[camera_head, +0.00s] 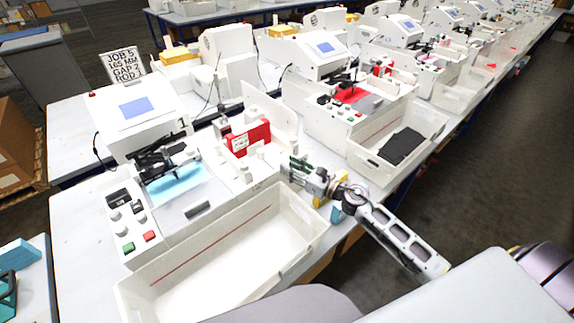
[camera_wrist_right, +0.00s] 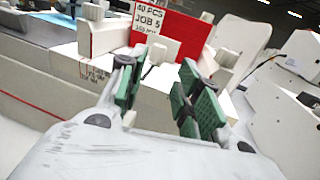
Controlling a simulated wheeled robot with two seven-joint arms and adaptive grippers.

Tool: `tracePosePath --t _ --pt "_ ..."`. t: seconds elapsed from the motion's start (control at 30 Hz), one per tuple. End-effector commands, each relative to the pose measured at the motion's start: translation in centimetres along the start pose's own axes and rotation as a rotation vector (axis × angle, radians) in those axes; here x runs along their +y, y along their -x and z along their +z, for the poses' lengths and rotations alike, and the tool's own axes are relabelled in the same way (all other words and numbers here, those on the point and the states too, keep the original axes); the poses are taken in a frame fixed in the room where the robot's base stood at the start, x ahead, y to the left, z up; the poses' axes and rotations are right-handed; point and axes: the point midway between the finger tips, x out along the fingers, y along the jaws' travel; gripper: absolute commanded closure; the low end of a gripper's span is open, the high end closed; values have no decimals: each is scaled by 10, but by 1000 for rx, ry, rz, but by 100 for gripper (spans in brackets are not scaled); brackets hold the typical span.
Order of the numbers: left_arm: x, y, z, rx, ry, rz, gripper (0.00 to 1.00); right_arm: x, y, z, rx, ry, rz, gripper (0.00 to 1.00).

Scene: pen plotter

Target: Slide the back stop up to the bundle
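The red bundle (camera_head: 250,138) with a white label stands on the light plotter bed in the head view. In the right wrist view the red bundle (camera_wrist_right: 193,42) reads "40 PCS JOB 5" and stands beyond my fingers. Cream blocks and knobs stand around it; I cannot tell for certain which is the back stop. One cream block (camera_wrist_right: 104,36) is left of the bundle. My right gripper (camera_head: 294,166) is at the right edge of the bed, near the bundle. In the wrist view its green fingers (camera_wrist_right: 157,84) are apart with nothing gripped. My left gripper is out of view.
A white bin (camera_head: 215,250) with a red line inside stands in front of the plotter. A job sign (camera_head: 122,65) stands at the back left. A neighbouring machine with a second white bin (camera_head: 425,119) is to the right. Bare tabletop shows at left.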

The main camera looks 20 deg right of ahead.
Motion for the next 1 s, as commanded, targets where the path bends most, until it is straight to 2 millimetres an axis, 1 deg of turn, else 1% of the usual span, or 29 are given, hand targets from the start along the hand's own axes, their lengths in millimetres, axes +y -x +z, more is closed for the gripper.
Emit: tracePosePath --t 0.03,0.2,0.23,0.37,0.7,1.0 --pt "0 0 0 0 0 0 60 0 0 1 -4 -13 -3 77" --pt "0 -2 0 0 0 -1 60 -4 0 9 -33 -122 -26 99" --pt "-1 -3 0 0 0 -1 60 -4 0 11 -41 -154 -32 100" --pt "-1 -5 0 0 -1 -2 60 -10 0 22 -86 -322 -61 100" --pt "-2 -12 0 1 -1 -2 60 -29 6 50 -234 -873 -127 100" --pt "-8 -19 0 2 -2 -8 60 -45 14 64 -369 -1375 -149 100"
